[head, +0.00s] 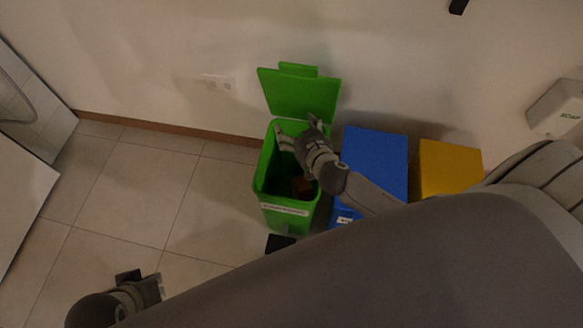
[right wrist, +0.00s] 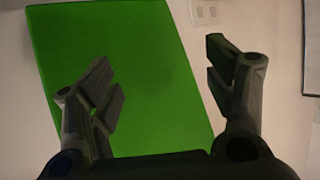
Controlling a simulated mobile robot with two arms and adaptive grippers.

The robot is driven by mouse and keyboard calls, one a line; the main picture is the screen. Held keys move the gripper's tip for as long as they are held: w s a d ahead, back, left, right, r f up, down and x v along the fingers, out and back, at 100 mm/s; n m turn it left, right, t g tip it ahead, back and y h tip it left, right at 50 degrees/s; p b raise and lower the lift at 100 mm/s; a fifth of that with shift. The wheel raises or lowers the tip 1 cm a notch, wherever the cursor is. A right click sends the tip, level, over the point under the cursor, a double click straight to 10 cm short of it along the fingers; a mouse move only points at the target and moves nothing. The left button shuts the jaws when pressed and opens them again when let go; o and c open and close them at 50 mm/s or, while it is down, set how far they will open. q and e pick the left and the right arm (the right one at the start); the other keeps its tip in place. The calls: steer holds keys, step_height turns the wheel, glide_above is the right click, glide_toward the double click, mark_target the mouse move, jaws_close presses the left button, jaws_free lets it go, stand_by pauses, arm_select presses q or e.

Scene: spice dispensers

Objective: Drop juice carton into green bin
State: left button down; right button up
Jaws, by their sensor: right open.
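The green bin (head: 268,172) stands on the floor by the wall with its lid (head: 300,93) raised. A small orange-brown object (head: 302,187) lies inside the bin; it may be the juice carton, but it is too small and dark to be sure. My right gripper (head: 298,132) is open and empty over the back part of the bin's opening, near the lid. In the right wrist view its fingers (right wrist: 165,85) are spread, with the green lid behind them. My left gripper (head: 143,282) is low at the left, above the floor, away from the bin.
A blue bin (head: 375,155) and a yellow bin (head: 450,168) stand to the right of the green one, both with closed tops. The tiled floor to the left of the bins is clear. A white dispenser (head: 557,108) hangs on the wall at the right.

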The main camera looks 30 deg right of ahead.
steer(key=shift+s, duration=0.1)
steer(key=v, duration=1.1)
steer(key=shift+s+r, duration=0.25)
steer(key=shift+s, duration=0.1)
